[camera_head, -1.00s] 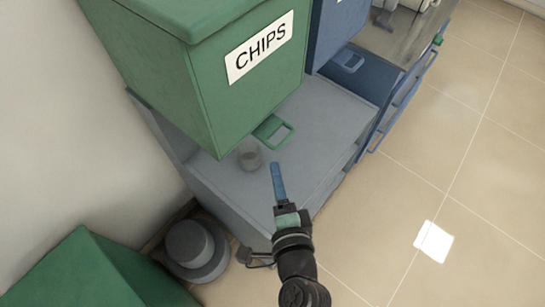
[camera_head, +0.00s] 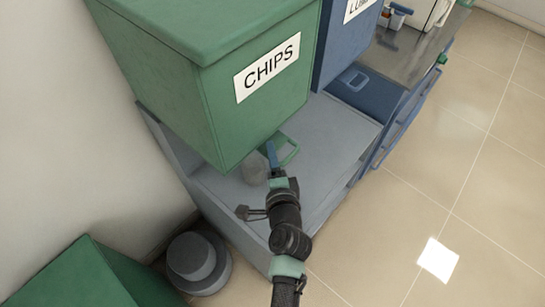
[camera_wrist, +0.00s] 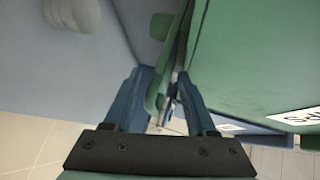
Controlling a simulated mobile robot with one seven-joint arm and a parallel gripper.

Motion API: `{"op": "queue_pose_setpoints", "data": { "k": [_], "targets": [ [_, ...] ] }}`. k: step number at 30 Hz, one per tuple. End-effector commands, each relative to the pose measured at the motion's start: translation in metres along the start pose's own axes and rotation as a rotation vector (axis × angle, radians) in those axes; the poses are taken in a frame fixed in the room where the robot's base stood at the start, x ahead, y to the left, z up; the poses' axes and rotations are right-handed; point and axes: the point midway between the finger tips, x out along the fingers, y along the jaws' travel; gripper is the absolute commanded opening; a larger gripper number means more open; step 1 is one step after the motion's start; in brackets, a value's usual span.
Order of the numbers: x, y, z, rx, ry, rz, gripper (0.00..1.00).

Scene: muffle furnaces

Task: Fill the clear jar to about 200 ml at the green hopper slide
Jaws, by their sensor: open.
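The green hopper (camera_head: 225,95), labelled CHIPS, stands over a grey ledge. Its green slide handle (camera_head: 289,146), a looped pull, sticks out at the lower front edge. The clear jar (camera_head: 254,170) stands upright on the ledge under the hopper, left of the handle; its fill level cannot be read. A pale rounded shape, apparently the jar (camera_wrist: 76,15), shows at the top left of the wrist view. My gripper (camera_head: 271,153) is at the handle, close beside the jar. In the wrist view my gripper (camera_wrist: 164,78) is open, with the green handle (camera_wrist: 160,75) between its blue fingers; contact cannot be told.
A green box (camera_head: 75,275) and a round grey object (camera_head: 198,262) are at lower left. The ledge (camera_head: 318,145) is clear right of the jar. Tiled floor (camera_head: 450,150) lies open at right.

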Motion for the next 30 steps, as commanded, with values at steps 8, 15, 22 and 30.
{"op": "queue_pose_setpoints", "data": {
  "k": [8,15,22,30],
  "targets": [
    [0.0,-0.0003,0.0001,0.0,0.0,-0.001,0.42],
    [-0.0002,-0.0006,0.0,0.0,0.0,-0.001,0.0],
    [-0.0002,-0.0009,-0.0001,0.0,0.0,-0.002,0.0],
    [-0.001,-0.0006,-0.001,0.0,0.001,-0.002,0.0]
  ]
}}
